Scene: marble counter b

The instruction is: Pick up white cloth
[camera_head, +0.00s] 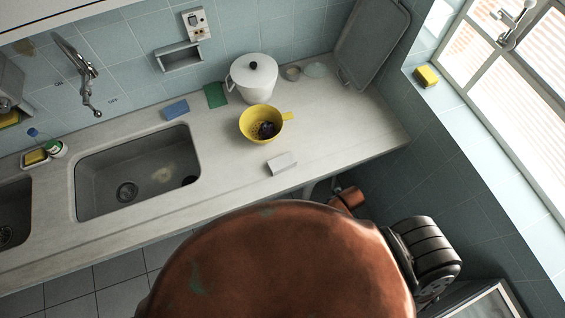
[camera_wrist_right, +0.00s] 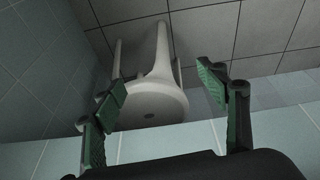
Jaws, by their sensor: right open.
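A small white folded cloth (camera_head: 282,163) lies on the counter near its front edge in the head view, just in front of a yellow colander. It does not show in the right wrist view. My right gripper (camera_wrist_right: 164,88) is open and empty in the right wrist view, away from the cloth, with its green-padded fingers spread. My left gripper is in neither view.
The yellow colander (camera_head: 258,124) holds something dark. Behind it stand a white pot (camera_head: 252,78) and a green sponge (camera_head: 215,95). A blue sponge (camera_head: 176,110) lies by the sink (camera_head: 100,170). The wrist view shows a white stool (camera_wrist_right: 150,105) on tiles. Counter right of the cloth is clear.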

